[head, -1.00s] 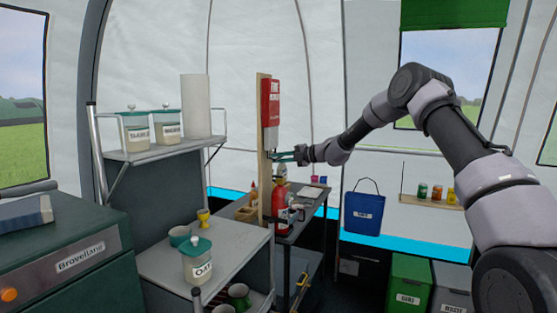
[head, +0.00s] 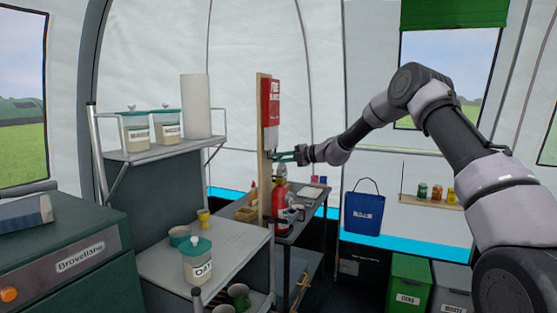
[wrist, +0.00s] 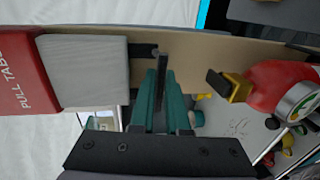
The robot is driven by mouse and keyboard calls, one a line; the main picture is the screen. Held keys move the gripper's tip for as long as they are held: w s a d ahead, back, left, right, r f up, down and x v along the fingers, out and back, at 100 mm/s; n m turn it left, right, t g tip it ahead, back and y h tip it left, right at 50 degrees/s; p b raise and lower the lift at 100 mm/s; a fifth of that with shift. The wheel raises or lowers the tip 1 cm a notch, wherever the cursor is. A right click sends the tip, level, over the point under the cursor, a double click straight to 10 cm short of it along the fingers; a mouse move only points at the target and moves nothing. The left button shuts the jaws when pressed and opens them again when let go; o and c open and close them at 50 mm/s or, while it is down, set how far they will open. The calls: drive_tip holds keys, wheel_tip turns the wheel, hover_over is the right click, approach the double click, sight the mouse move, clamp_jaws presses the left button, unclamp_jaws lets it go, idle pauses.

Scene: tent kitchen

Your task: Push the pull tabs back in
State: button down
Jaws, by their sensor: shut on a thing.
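The red fire blanket case (head: 271,103) hangs on an upright wooden board. In the wrist view the case (wrist: 20,70), lettered "PULL TABS", is at the left edge. A grey block-like piece (wrist: 85,70) sticks out of its lower end. A black pull tab (wrist: 143,51) shows beyond the grey piece, against the board. My gripper (head: 275,155) is just below the case. In the wrist view its teal fingers (wrist: 164,78) are shut on a second dark pull tab (wrist: 164,62), partly hidden between them.
The wooden board (head: 262,190) stands close by the gripper. A red extinguisher (head: 284,212) stands below it, and shows close on the right in the wrist view (wrist: 275,85). A grey table (head: 308,222) holds small items. Open air lies right of the board.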

approach(267, 138)
drive_tip(key=x, duration=0.4)
drive_tip(key=shift+w+a+r, duration=0.15)
drive_tip(key=shift+w+a, duration=0.05)
drive_tip(key=shift+a, duration=0.2)
drive_tip(key=c, duration=0.9)
unclamp_jaws()
drive_tip(key=shift+d, duration=0.1)
drive_tip(key=v, duration=1)
drive_tip(key=shift+s+d, duration=0.15)
drive_tip(key=shift+d, duration=0.15)
